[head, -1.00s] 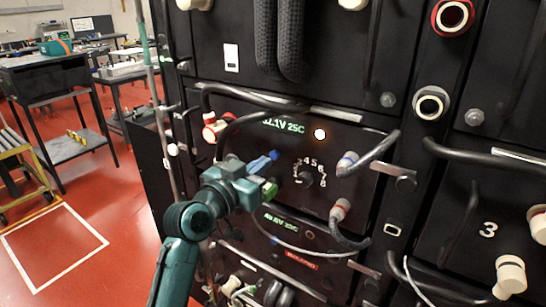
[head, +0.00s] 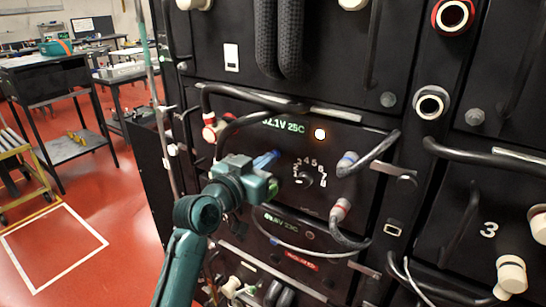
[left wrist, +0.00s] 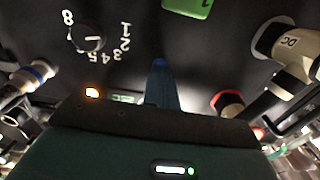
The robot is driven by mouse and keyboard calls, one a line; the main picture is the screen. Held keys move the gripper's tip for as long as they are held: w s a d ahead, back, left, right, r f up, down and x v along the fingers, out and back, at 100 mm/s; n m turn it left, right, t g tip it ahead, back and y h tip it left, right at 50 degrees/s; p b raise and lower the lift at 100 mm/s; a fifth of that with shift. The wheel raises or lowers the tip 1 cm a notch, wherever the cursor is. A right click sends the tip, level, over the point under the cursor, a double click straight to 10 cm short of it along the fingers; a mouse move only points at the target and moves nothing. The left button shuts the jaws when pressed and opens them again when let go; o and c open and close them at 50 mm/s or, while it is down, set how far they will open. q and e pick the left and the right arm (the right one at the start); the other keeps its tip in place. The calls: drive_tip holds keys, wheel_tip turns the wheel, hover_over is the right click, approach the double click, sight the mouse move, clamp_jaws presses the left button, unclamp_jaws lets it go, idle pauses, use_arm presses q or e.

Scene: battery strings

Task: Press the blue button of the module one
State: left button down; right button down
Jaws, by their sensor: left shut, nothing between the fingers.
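Module one, a black panel (head: 345,140), carries a green 52.1V 25C display (head: 283,124), a lit round lamp (head: 320,134) and a numbered dial (head: 304,179). A green label with a 1 shows in the left wrist view (left wrist: 188,7). My left gripper (head: 274,155) is in front of this panel, left of the dial and below the display. Its blue fingers are shut and empty, and they point at the panel in the left wrist view (left wrist: 159,66). My right gripper is not in view.
Cables with red-ringed (head: 209,132) and blue-ringed plugs (head: 346,163) flank the panel. A black handle (head: 250,98) juts out above my gripper. Another module with a green display (head: 283,220) is below. The red floor (head: 110,210) at left is open.

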use_arm(q)
drive_tip(key=shift+w+d, duration=0.2)
drive_tip(key=shift+w, duration=0.1)
drive_tip(key=p+v, duration=0.2)
drive_tip(key=v, duration=0.6)
idle(0.6)
drive_tip(key=shift+f, duration=0.1)
